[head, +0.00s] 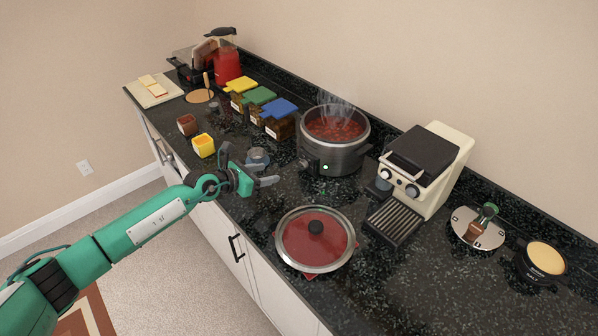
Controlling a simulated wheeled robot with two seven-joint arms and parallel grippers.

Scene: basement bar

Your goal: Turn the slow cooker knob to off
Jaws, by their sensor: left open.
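The slow cooker (345,158) stands on the dark counter, lidless, with steaming red food inside. Its front shows a dark knob (309,165) and a small lit green-white light (325,168). The knob's setting is too small to read. My left gripper (266,168) is open and empty, left of the knob and apart from it, above the counter's front part. A red lid (316,240) with a black handle lies in front of the cooker. My right gripper is not in view.
A cream coffee machine (440,165) stands right of the cooker. Containers with yellow, green and blue lids (280,110) stand left of it. A small grey jar (257,158) is close behind my left gripper. Small red and yellow cups (203,146) are further left.

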